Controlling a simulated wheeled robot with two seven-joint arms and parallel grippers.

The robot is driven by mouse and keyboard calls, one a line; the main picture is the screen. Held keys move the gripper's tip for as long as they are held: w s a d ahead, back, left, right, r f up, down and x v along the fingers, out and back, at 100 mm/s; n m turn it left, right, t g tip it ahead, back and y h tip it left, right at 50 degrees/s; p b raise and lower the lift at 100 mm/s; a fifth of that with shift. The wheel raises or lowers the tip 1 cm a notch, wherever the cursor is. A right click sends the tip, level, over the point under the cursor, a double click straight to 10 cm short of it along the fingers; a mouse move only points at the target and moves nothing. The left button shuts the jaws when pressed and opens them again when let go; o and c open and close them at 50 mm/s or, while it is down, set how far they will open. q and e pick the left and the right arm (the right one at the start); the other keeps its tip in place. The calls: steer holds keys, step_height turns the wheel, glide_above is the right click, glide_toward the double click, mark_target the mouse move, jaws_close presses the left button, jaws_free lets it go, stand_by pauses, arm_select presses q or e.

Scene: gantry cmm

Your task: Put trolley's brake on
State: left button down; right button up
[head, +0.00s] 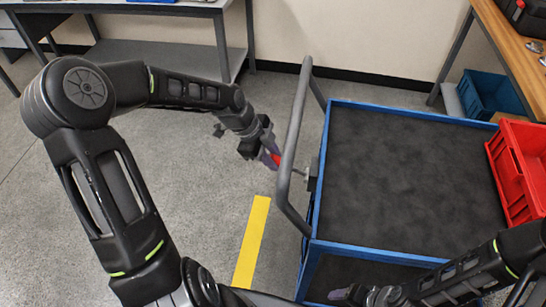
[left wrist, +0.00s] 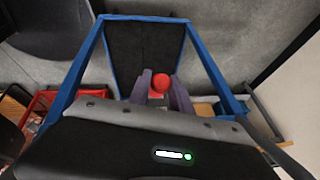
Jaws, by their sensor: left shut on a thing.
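The trolley (head: 410,170) has a blue frame, a dark top deck and a grey push handle (head: 291,140) on its left end. A brake lever with a red knob (left wrist: 160,83) sticks out at that end, beside the handle; its rod runs to a small metal bracket (head: 311,178) on the frame. My left gripper (head: 273,157) is shut on the red grip of the lever; in the left wrist view the knob sits between its two fingers (left wrist: 160,92). My right gripper (head: 345,295) is low over the trolley's near side, its fingers too small to read.
A red crate (head: 510,170) stands at the deck's right edge. A workbench (head: 515,40) is at the right with a blue bin (head: 490,95) below it, and a grey table (head: 160,8) is at the back left. A yellow floor stripe (head: 252,240) runs left of the trolley over open floor.

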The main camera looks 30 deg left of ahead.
arm_select(q)
steer(key=shift+a+f, duration=0.1)
steer(key=shift+f, duration=0.05)
stand_by(0.8)
steer(key=shift+a+f+h+p, duration=0.15)
steer(key=shift+f+h+p, duration=0.1)
steer(key=shift+h+p, duration=0.2)
steer(key=shift+s+a+f+t+h, duration=0.15)
steer(key=shift+a+f+t+h, duration=0.15)
steer(key=shift+f+h, duration=0.35)
step_height(320, 180, down, 10)
steer(key=n+t+h+b, duration=0.1)
steer(key=t+h+b, duration=0.2)
steer(key=h+b, duration=0.5)
steer(key=shift+d+r+h+b, duration=0.15)
steer(key=shift+d+h+b, duration=0.3)
steer(key=shift+b, duration=2.4)
